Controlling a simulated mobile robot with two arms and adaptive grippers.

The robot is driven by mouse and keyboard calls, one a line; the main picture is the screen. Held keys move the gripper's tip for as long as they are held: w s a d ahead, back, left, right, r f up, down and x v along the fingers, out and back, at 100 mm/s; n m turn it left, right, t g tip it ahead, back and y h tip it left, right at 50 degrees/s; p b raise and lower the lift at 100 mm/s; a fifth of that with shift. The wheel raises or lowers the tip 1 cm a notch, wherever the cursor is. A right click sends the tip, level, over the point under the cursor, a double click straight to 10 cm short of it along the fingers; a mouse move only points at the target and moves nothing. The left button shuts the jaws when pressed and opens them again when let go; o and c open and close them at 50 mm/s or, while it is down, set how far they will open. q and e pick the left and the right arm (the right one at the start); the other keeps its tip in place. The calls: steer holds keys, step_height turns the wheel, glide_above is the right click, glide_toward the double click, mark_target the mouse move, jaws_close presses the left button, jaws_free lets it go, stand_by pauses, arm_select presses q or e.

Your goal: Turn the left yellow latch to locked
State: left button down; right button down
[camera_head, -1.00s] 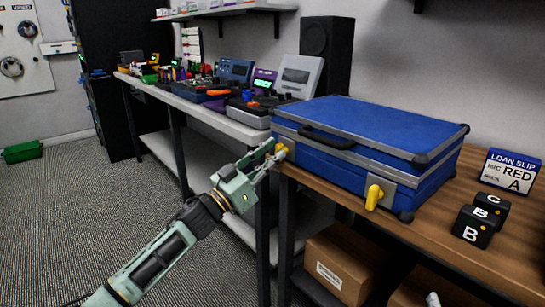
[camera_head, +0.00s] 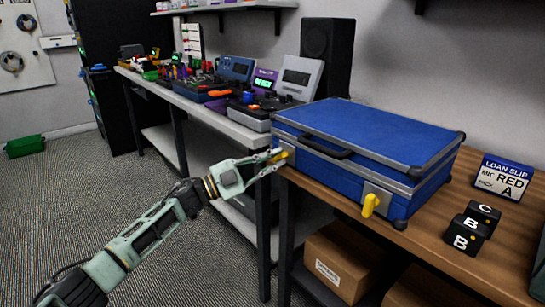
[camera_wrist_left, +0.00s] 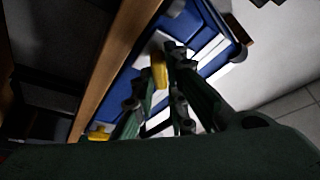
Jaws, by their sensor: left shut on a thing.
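The blue case (camera_head: 365,135) stands shut on the wooden bench, with two yellow latches on its front. The left yellow latch (camera_head: 288,156) is at the case's left front end, largely hidden by my left gripper (camera_head: 277,160). That gripper is shut on the latch, its arm reaching in from the left. In the left wrist view, the left latch (camera_wrist_left: 160,70) shows between the fingers, against the blue case (camera_wrist_left: 194,28). The right yellow latch (camera_head: 370,205) points down, apart from the gripper; a yellow piece, probably this latch (camera_wrist_left: 98,134), shows lower left in the wrist view.
A loan slip sign (camera_head: 504,176) and black lettered blocks (camera_head: 466,235) stand right of the case on the wooden bench (camera_head: 440,235). A cardboard box (camera_head: 340,262) is below. Electronics crowd the grey bench (camera_head: 225,120) behind. The floor at left is open.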

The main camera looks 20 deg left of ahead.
arm_select(q)
steer(key=m+g+p, duration=0.1)
steer(key=m, duration=0.2)
steer(key=shift+r, duration=0.2)
steer(key=m+g+p, duration=0.1)
steer(key=m, duration=0.1)
steer(key=m+p, duration=0.1)
steer(key=m, duration=0.1)
steer(key=shift+g+y, duration=0.3)
steer(key=shift+g, duration=0.1)
steer(key=shift+f+m+g+p, duration=0.15)
steer(key=shift+m+g+p, duration=0.15)
steer(key=shift+m, duration=0.7)
arm_select(e)
steer(key=s+d+f+g, duration=0.1)
steer(key=s+f+g, duration=0.1)
steer(key=s, duration=0.3)
steer(key=shift+s+d+f+g+h, duration=0.3)
steer(key=shift+d+f+g+h, duration=0.1)
steer(key=shift+g, duration=0.3)
arm_select(q)
steer(key=c, duration=1.8)
jaws_free()
steer(key=shift+o, duration=0.2)
steer(key=shift+a, duration=0.1)
steer(key=v, duration=1.2)
